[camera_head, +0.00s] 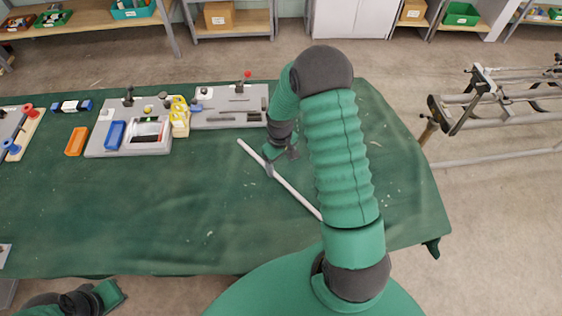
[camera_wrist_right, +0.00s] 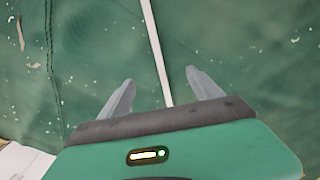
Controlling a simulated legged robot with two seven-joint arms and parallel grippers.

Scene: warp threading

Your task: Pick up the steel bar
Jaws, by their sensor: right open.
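The steel bar (camera_head: 296,194) is a thin pale rod lying diagonally on the green cloth, right of the table's middle. My right forearm runs close past its near end. My right gripper (camera_head: 281,166) is at the upper part of the bar, pointing down, with its jaws open. In the right wrist view the bar (camera_wrist_right: 154,45) runs between the two spread grey fingers of the gripper (camera_wrist_right: 159,77). I see no finger touching it, and its lower end there is hidden behind the gripper body. Of my left arm only a part shows at the bottom left; its fingers are not visible.
A grey fixture board (camera_head: 230,108) and another with a blue tray (camera_head: 114,135) stand along the back of the green-covered table (camera_head: 150,215). An orange tray (camera_head: 76,141) lies left. A metal frame (camera_head: 490,100) stands beyond the right edge. The cloth's front middle is clear.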

